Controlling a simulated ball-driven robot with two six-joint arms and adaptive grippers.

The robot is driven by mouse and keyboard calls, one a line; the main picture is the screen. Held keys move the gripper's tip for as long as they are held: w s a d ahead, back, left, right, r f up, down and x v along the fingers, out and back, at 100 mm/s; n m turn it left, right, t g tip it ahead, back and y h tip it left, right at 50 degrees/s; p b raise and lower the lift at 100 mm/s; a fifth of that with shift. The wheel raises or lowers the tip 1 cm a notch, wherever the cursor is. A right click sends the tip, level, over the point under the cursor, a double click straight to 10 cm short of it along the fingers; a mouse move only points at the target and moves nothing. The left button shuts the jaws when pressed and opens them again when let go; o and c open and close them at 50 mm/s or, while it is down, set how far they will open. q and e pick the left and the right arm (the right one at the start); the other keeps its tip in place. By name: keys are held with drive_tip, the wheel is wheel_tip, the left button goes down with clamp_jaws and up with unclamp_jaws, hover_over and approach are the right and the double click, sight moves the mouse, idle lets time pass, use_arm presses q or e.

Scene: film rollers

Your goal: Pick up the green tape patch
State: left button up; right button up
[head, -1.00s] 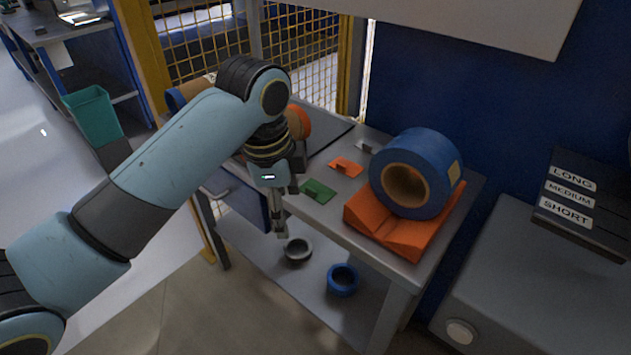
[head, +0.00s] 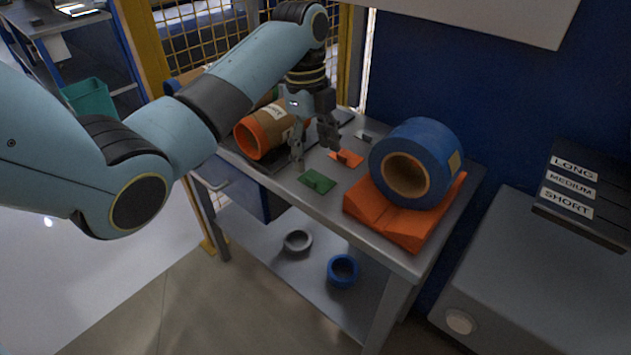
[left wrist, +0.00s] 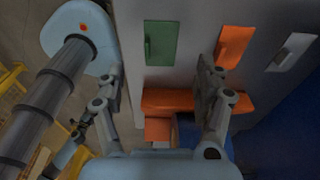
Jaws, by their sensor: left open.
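The green tape patch (head: 317,181) lies flat on the grey table, near its front edge, with a small raised tab on it. It also shows in the left wrist view (left wrist: 161,43), ahead of and between the fingers. My left gripper (head: 316,152) points down over the table, open and empty, just behind the patch in the head view and apart from it. Its two spread fingers (left wrist: 160,72) also show in the left wrist view. My right gripper is not seen.
An orange patch (head: 346,159) and a grey patch (head: 366,137) lie beyond the green one. A blue roll (head: 425,139) sits on an orange cradle (head: 398,224) to the right. A brown roll (head: 262,132) lies to the left. Rings (head: 342,270) stand on the lower shelf.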

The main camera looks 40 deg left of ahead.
sight(317, 181)
use_arm(q)
drive_tip(key=f, duration=0.5)
drive_tip(key=shift+d+f, duration=0.1)
drive_tip(key=shift+d, duration=0.1)
drive_tip(key=c, duration=0.9)
